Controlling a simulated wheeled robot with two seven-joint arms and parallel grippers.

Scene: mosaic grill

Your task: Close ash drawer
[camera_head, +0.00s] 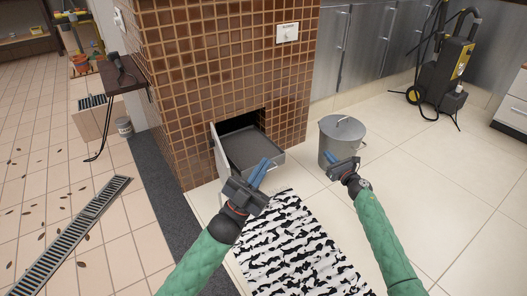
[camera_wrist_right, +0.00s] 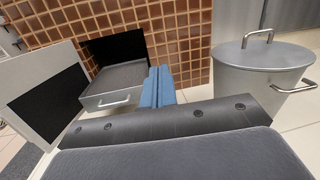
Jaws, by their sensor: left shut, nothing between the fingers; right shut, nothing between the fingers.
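The ash drawer (camera_head: 251,149) is a grey tray pulled out of a dark opening low in the brown tiled grill base. In the right wrist view the drawer (camera_wrist_right: 115,88) shows a bar handle on its front. A light hinged door (camera_head: 219,152) stands swung open at the opening's left side; it also shows in the right wrist view (camera_wrist_right: 25,95). My left gripper (camera_head: 262,172) is shut and empty, in front of the drawer and overlapping its front in the head view. My right gripper (camera_head: 333,157) is shut and empty, right of the drawer and overlapping the metal bin.
A lidded metal bin (camera_head: 342,127) stands right of the drawer. A black-and-white rug (camera_head: 290,250) lies in front. A dark strip (camera_head: 165,200) and floor grate (camera_head: 75,230) run at left. A pressure washer (camera_head: 447,70) stands at the back right. Tiled floor at right is clear.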

